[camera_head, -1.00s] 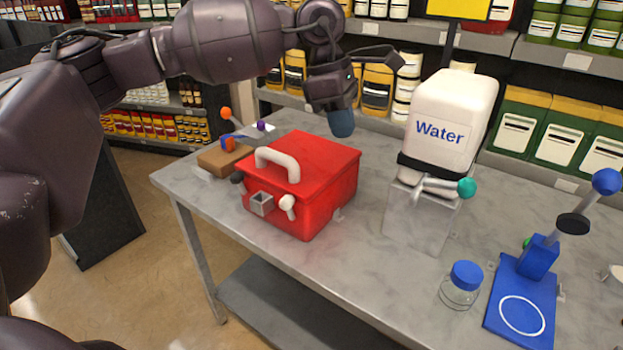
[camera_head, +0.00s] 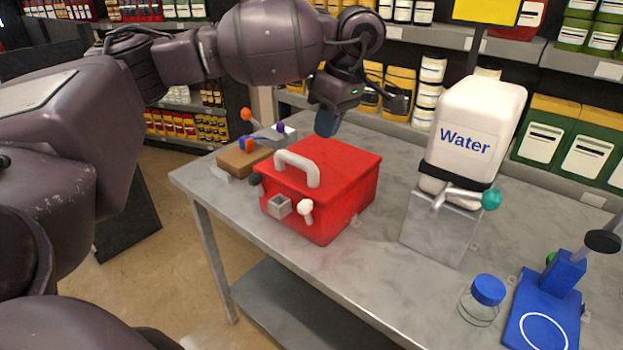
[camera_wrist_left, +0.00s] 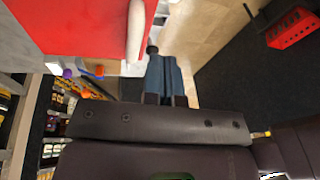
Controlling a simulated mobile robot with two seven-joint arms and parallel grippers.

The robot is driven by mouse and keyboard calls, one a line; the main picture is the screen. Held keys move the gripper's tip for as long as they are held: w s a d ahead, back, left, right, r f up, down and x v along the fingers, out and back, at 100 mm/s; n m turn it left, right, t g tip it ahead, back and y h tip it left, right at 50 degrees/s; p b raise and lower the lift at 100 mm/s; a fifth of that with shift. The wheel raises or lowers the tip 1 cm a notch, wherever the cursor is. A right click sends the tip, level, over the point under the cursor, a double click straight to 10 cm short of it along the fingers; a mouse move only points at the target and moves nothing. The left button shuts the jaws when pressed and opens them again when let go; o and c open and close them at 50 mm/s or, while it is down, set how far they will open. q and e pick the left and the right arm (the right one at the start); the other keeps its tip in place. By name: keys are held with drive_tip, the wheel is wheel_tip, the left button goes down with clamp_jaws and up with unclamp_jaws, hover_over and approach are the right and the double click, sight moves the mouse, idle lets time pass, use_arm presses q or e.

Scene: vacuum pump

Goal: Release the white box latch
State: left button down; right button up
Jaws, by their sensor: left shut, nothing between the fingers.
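A red box (camera_head: 345,205) stands on the grey table, with a white handle (camera_head: 297,165) on its lid. The white latch (camera_head: 304,207) sits on its front face, right of a small grey square socket (camera_head: 279,206). The lid looks closed. My left gripper (camera_head: 327,123) is shut and empty, its blue fingers pointing down above the box's back edge, apart from the latch. In the left wrist view the shut fingers (camera_wrist_left: 166,78) show near the white handle (camera_wrist_left: 135,30) and red lid (camera_wrist_left: 75,22); the latch cannot be made out there. My right gripper is not in view.
Further right are a blue-capped jar (camera_head: 482,298) and a blue stand (camera_head: 545,310). A brown block (camera_head: 243,160) lies left of the box. The table between box and jar is clear.

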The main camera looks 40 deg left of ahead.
sight(307, 201)
use_arm(q)
drive_tip(key=x, duration=1.2)
drive_tip(key=shift+s+d+f, duration=0.1)
drive_tip(key=shift+s+d, duration=0.25)
drive_tip(key=shift+d, duration=0.05)
drive_tip(key=shift+s+d+f, duration=0.15)
drive_tip(key=shift+s+f, duration=0.15)
drive_tip(key=shift+f, duration=0.45)
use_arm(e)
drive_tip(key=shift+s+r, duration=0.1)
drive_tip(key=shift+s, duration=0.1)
use_arm(q)
drive_tip(key=shift+s+f, duration=0.1)
drive_tip(key=shift+s, duration=0.05)
drive_tip(key=shift+s+t, duration=0.25)
drive_tip(key=shift+t, duration=0.05)
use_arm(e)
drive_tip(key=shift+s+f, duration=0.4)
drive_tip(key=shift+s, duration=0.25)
